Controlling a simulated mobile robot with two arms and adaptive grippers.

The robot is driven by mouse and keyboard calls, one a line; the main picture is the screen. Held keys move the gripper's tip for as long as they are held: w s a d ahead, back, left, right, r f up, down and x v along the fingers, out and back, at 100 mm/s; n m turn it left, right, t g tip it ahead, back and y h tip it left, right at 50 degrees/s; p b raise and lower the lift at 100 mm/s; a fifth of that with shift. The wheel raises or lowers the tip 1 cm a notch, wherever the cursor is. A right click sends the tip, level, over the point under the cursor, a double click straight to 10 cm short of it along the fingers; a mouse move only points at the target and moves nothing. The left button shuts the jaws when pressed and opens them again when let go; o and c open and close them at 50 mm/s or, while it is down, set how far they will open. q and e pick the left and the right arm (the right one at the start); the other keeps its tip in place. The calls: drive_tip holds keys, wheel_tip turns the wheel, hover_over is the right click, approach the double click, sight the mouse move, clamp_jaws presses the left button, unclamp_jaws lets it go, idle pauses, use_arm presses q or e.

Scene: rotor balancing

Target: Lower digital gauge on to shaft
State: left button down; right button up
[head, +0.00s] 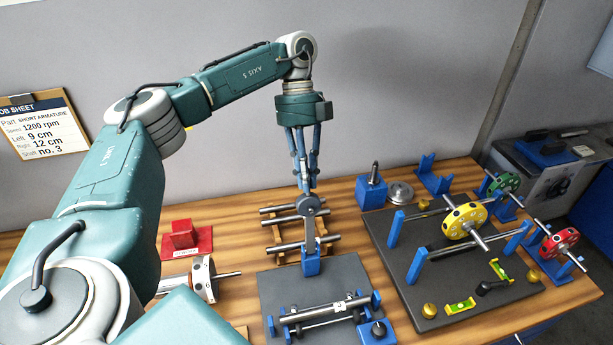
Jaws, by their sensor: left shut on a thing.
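My left gripper (307,188) points down, shut on the top of the digital gauge. The gauge (312,206) has a round dark grey head and a flat grey stem, and hangs upright. Its lower end meets a blue block (311,264) at the back edge of a dark mat; I cannot tell whether it is seated in the block or just above it. A steel shaft (322,313) lies across blue supports on the mat, in front of the gauge and apart from it. A small white tag sits near its right end. My right gripper is not in view.
Several bars lie on a wooden rack (279,231) behind the gauge. A red block (184,238) and a cylindrical armature (202,277) are at the left. A dark plate (400,262) with blue posts and a yellow rotor (464,219) is at the right.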

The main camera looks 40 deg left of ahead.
use_arm(q)
drive_tip(key=shift+r, duration=0.15)
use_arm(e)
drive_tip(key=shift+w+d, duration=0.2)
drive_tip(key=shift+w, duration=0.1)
use_arm(q)
drive_tip(key=shift+s+d+r, duration=0.1)
drive_tip(key=shift+s+d, duration=0.15)
drive_tip(key=shift+d, duration=0.1)
drive_tip(key=s+d+f+t+y+b, duration=0.1)
drive_tip(key=s+d+t+y+b, duration=0.3)
drive_tip(key=s+d+b, duration=0.3)
drive_tip(key=shift+s+d+f+t+y, duration=0.15)
drive_tip(key=shift+d+t+y, duration=0.15)
drive_tip(key=shift+d+y, duration=0.7)
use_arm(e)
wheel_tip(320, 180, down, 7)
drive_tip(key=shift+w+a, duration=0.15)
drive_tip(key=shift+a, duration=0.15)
use_arm(q)
drive_tip(key=shift+d, duration=0.15)
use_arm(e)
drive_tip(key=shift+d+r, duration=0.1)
use_arm(q)
drive_tip(key=c, duration=1.9)
unclamp_jaws()
drive_tip(key=shift+s+d, duration=0.15)
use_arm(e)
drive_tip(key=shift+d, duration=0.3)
